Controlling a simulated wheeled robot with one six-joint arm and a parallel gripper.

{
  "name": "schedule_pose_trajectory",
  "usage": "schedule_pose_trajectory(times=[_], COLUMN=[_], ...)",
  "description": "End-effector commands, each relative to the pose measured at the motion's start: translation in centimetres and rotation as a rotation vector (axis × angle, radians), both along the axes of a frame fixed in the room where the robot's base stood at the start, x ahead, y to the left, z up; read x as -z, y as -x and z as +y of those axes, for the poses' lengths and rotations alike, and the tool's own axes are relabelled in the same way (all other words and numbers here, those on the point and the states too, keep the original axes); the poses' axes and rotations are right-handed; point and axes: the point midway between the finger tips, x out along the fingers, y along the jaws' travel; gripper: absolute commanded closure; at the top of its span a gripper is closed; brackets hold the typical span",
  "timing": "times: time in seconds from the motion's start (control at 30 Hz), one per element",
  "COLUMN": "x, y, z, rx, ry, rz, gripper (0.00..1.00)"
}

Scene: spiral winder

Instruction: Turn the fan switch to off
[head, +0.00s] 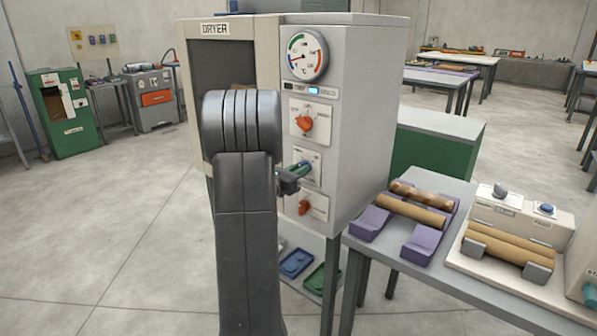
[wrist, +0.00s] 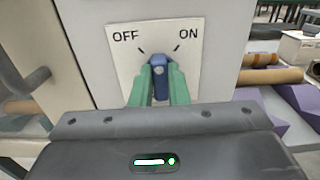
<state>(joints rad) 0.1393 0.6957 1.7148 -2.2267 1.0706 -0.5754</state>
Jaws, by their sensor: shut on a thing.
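The fan switch is a blue knob (wrist: 159,80) on a white plate (wrist: 118,60) marked OFF at left and ON at right. In the wrist view the knob stands close to upright, between the two marks. My gripper (wrist: 160,88) has green fingers shut on the blue knob, one on each side. In the head view my gripper (head: 302,169) reaches the middle plate on the right side of the dryer (head: 352,130). My arm and the fingers hide most of the knob there.
Orange knobs sit above (head: 304,123) and below (head: 304,207) the middle plate. A round gauge (head: 307,55) is at the top. A table (head: 385,255) at the right holds purple stands (head: 423,240) with brown rolls. My arm covers part of the dryer's dark window (head: 222,70).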

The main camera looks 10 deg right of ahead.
Motion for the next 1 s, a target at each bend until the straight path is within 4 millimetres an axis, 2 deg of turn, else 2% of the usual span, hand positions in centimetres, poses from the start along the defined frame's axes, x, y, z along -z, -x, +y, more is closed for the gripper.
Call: schedule_pose_trajectory(times=[0.5, 1.0], x=[-0.01, 0.17], y=[-0.24, -0.32], z=[0.20, 0.28], rx=[-0.001, 0.000], ry=[0.282, 0.418], rz=[0.365, 0.538], gripper=[1.00, 1.00])
